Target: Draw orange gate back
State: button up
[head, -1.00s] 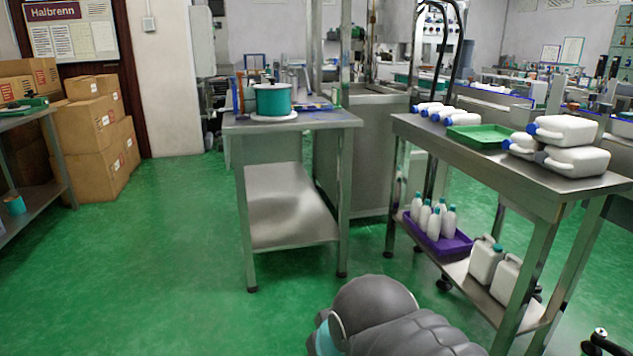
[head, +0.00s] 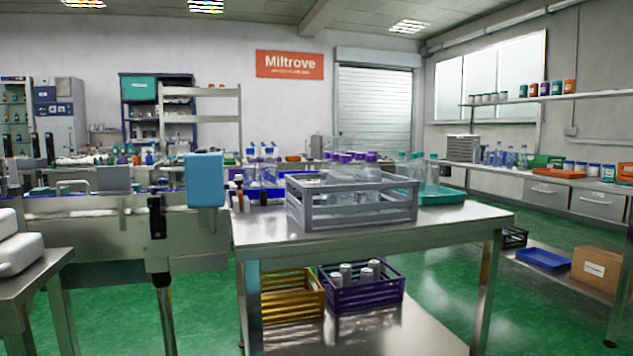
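No orange gate can be made out in the head view. My gripper is not in view. A long metal machine or conveyor (head: 110,212) runs along the left, with a blue upright block (head: 205,180) at its near right end and a black clamp on a post (head: 157,218) in front. Whether a gate sits on this line cannot be told.
A steel table (head: 440,226) with a grey crate (head: 350,212) of purple-capped bottles stands ahead. Its lower shelf holds yellow (head: 292,303) and purple (head: 362,293) crates. White jugs (head: 20,250) sit on a table at left.

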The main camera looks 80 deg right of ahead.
aim_at(239, 183)
jog(key=z, duration=2.05)
